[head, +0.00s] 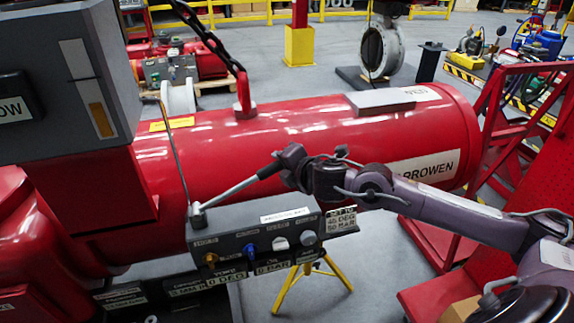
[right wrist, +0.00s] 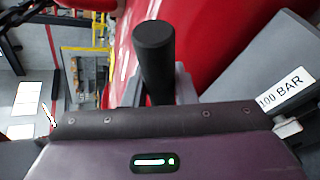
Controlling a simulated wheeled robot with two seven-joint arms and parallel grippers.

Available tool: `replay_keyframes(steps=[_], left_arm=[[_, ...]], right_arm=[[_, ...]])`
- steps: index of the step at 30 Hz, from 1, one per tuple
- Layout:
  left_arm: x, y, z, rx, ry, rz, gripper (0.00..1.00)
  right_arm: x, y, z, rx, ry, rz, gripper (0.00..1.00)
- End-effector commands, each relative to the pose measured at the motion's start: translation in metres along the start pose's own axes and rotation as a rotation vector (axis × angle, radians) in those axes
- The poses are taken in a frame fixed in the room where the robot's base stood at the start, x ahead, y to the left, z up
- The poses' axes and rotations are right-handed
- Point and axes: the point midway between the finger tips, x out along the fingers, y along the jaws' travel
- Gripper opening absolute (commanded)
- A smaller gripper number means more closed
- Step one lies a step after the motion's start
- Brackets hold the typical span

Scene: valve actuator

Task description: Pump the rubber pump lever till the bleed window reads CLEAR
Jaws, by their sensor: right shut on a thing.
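The pump lever (head: 233,190) is a metal rod with a black rubber grip, rising to the right from a pivot on the grey control panel (head: 229,224). My right gripper (head: 286,163) is shut on the rubber grip at its upper end. The panel has orange, blue, white and grey knobs, and plates reading 0 DEG and 0 BAR. I cannot tell which part is the bleed window or read CLEAR anywhere. My left gripper is not in view.
The large red cylinder (head: 310,130) lies behind the lever. A grey box (head: 65,80) with a strip gauge stands at the left, and a chain (head: 205,35) runs to a lug. A yellow tripod (head: 312,284) is below the panel. A red frame (head: 515,120) stands right.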

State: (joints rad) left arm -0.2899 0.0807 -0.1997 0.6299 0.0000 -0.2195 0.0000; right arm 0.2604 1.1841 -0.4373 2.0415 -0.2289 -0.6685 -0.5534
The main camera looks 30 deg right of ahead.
Motion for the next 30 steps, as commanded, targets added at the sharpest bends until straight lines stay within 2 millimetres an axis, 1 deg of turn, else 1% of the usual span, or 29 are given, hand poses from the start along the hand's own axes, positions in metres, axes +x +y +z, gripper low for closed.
replay_keyframes(steps=[1, 5, 6, 7, 8, 16, 19, 22, 25, 27, 30], left_arm=[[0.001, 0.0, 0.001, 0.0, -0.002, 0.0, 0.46], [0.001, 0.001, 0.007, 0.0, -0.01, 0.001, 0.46], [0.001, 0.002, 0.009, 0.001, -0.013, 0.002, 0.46], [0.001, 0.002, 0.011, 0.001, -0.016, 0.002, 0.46], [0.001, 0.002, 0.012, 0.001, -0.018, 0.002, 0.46], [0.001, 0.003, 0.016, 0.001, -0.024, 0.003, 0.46], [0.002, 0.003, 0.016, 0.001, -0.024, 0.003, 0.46], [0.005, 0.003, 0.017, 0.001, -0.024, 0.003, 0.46], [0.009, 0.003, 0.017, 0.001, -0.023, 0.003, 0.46], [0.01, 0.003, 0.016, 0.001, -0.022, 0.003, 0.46], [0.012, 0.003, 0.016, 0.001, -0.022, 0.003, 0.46]], right_arm=[[0.0, 0.003, 0.002, 0.001, -0.003, 0.007, 0.0], [0.0, 0.003, 0.002, 0.003, -0.003, 0.007, 0.0], [0.0, 0.002, 0.002, 0.003, -0.003, 0.007, 0.28], [0.0, 0.002, 0.002, 0.003, -0.003, 0.007, 0.32], [0.0, 0.002, 0.002, 0.003, -0.003, 0.007, 0.34], [0.0, 0.0, 0.001, 0.003, -0.001, 0.003, 0.34], [-0.005, -0.001, 0.001, 0.001, -0.002, 0.003, 0.34], [-0.014, -0.002, 0.002, -0.001, -0.003, 0.003, 0.34], [-0.029, -0.003, -0.001, -0.006, 0.0, 0.001, 0.34], [-0.036, -0.002, 0.003, -0.005, -0.005, 0.001, 0.34], [-0.048, -0.002, 0.001, -0.006, -0.003, 0.001, 0.34]])
